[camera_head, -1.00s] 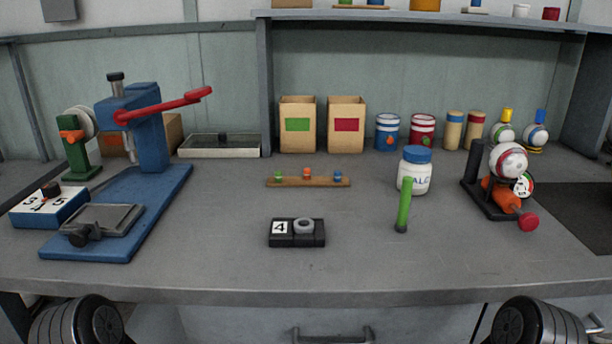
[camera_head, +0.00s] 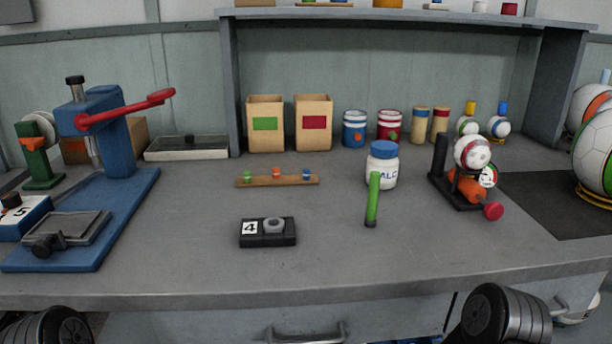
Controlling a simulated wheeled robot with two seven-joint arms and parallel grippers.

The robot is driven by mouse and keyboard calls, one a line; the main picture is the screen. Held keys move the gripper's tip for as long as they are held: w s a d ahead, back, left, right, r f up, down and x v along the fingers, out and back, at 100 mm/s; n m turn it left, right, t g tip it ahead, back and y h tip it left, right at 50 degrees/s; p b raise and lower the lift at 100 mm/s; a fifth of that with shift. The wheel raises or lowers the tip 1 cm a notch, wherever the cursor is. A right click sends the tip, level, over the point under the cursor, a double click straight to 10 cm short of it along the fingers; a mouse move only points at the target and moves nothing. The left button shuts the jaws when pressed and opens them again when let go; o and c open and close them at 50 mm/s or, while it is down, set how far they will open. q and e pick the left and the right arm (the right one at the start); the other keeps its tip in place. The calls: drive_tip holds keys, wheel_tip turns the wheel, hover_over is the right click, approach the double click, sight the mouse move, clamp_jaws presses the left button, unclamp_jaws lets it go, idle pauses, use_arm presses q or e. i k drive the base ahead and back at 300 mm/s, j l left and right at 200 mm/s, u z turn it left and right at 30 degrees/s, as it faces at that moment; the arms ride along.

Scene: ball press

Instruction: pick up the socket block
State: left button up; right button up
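A small black block (camera_head: 268,233) with a white "4" label and a grey ring-shaped socket on top lies flat near the front middle of the bench; it appears to be the socket block. Nothing touches it. Only dark ribbed parts of my arms show at the bottom left and bottom right edges, below the bench front. Neither gripper's fingers are in view.
A blue press (camera_head: 105,165) with a red lever stands left. A green stick (camera_head: 372,200) stands upright right of the block, before a white jar (camera_head: 382,166). A wooden strip (camera_head: 277,181) lies behind. The bench (camera_head: 320,262) around the block is clear.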

sight(254, 232)
drive_tip(key=k, duration=0.65)
drive_tip(key=z, duration=1.85)
drive_tip(key=k+j, duration=0.1)
drive_tip(key=j, duration=0.3)
drive_tip(key=k+j, duration=0.15)
drive_tip(key=j, duration=0.25)
drive_tip(key=k+j, duration=0.1)
drive_tip(key=j, duration=0.3)
